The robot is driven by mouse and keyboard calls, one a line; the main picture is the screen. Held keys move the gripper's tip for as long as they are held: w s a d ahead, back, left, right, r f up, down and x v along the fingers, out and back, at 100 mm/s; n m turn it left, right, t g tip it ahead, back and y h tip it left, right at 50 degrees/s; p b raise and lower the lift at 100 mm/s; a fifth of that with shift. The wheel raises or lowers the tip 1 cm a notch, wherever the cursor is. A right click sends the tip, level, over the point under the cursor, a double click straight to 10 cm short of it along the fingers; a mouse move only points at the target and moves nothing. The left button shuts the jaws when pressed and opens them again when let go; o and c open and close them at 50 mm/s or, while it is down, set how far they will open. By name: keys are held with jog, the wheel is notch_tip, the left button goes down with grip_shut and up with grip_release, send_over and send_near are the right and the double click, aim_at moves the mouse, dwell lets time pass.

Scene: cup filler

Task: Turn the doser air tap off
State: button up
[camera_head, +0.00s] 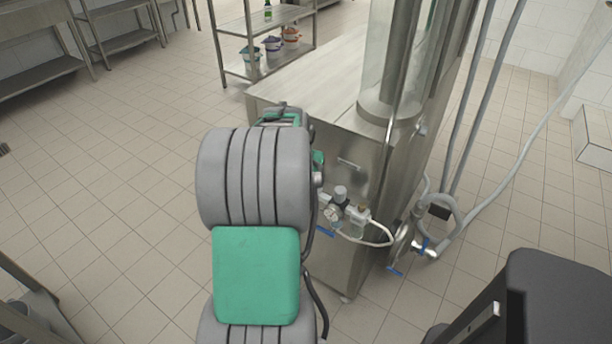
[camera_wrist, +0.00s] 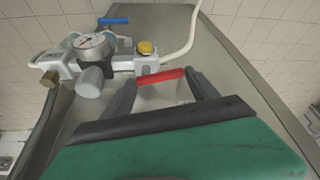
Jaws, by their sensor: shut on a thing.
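A red lever handle (camera_wrist: 161,76), which looks like the air tap's handle, lies across between my fingertips in the wrist view. My gripper (camera_wrist: 160,80) is shut on it, one finger at each end. The lever sits beside the air unit with its round gauge (camera_wrist: 95,42), grey knob (camera_wrist: 89,82) and yellow cap (camera_wrist: 146,47). In the head view the air unit (camera_head: 340,208) is on the side of the steel doser cabinet (camera_head: 335,150). There my arm hides the gripper and the red lever.
A blue handle (camera_wrist: 113,20) is beyond the gauge in the wrist view. The head view shows blue handles below the air unit (camera_head: 325,231) and on the pipe valve (camera_head: 422,247). A white hose (camera_head: 375,241) loops nearby. Open tiled floor is at left.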

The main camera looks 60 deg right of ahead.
aim_at(314, 182)
jog(key=n+t, duration=0.1)
jog(key=n, duration=0.3)
jog(key=s+n+t+y, duration=0.1)
jog(key=n, duration=0.3)
jog(key=s+a+n+t+y, duration=0.1)
jog(key=n, duration=0.2)
jog(key=shift+s+n+t, duration=0.1)
jog(key=shift+n+t, duration=0.3)
jog(key=shift+s+n+y, duration=0.2)
jog(key=shift+n+y, duration=0.25)
jog(key=shift+n, duration=0.4)
jog(key=shift+s+n+y, duration=0.15)
jog(key=shift+n+y, duration=0.3)
jog(key=shift+n, duration=0.4)
jog(key=o, duration=1.4)
jog(key=shift+c, duration=0.2)
jog(key=p+v, duration=0.1)
jog(key=v, duration=0.6)
jog(key=shift+s+r, duration=0.2)
jog(key=shift+r, duration=0.15)
